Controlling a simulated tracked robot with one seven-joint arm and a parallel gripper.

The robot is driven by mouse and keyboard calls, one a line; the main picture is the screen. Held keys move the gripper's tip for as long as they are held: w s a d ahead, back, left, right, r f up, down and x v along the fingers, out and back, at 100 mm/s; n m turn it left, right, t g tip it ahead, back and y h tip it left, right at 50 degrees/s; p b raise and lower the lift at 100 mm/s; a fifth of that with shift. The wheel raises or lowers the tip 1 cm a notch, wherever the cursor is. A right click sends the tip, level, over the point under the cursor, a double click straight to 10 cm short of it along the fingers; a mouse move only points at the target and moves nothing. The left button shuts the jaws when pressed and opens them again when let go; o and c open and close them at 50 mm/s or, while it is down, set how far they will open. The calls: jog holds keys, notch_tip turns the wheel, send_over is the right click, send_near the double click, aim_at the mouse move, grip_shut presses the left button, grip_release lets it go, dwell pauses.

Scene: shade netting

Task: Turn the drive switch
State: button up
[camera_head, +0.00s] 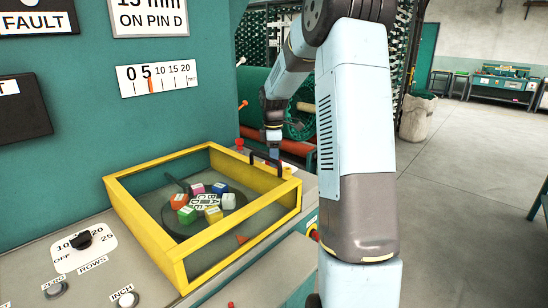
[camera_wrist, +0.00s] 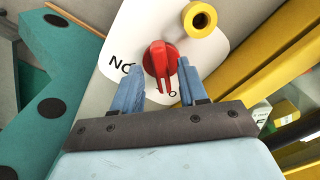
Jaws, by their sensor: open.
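The drive switch is a red rotary knob (camera_wrist: 159,60) on a white plate (camera_wrist: 128,32) in the wrist view. Letters reading "NO" show left of the knob; other marks below it are partly hidden. My gripper (camera_wrist: 161,70) is open, with one blue finger on each side of the knob's lower part. I cannot tell whether either finger touches it. In the head view my gripper (camera_head: 273,140) is low over the panel, behind the far right corner of the yellow-framed guard. The switch is not clearly visible there.
A yellow round collar (camera_wrist: 199,19) stands close to the knob's upper right. The yellow guard frame (camera_head: 130,213) covers a disc with several coloured blocks. A black rotary knob (camera_head: 81,240) and push buttons sit at front left. Open floor (camera_head: 450,200) lies right.

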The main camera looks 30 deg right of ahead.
notch_tip(320, 180, up, 14)
jog(key=shift+f, duration=0.15)
dwell(0.4)
dwell(0.3)
jog(key=s+a+r+m+t, duration=0.1)
jog(key=s+a+r+m, duration=0.15)
jog(key=s, duration=0.35)
jog(key=s+a+r+m+t+h, duration=0.1)
jog(key=s+a+m, duration=0.1)
jog(key=s+a, duration=0.25)
jog(key=s+a+r+m+t, duration=0.1)
jog(key=s+a+r+m, duration=0.15)
jog(key=s, duration=0.35)
jog(key=s+a+f+m+t, duration=0.1)
jog(key=s+a+f+m, duration=0.1)
jog(key=s, duration=0.7)
jog(key=s+a+f+m+t+y, duration=0.1)
jog(key=s+a+f+m, duration=0.2)
jog(key=s, duration=0.7)
jog(key=shift+f+m+t, duration=0.2)
jog(key=shift+m+t, duration=0.1)
jog(key=shift+m, duration=0.5)
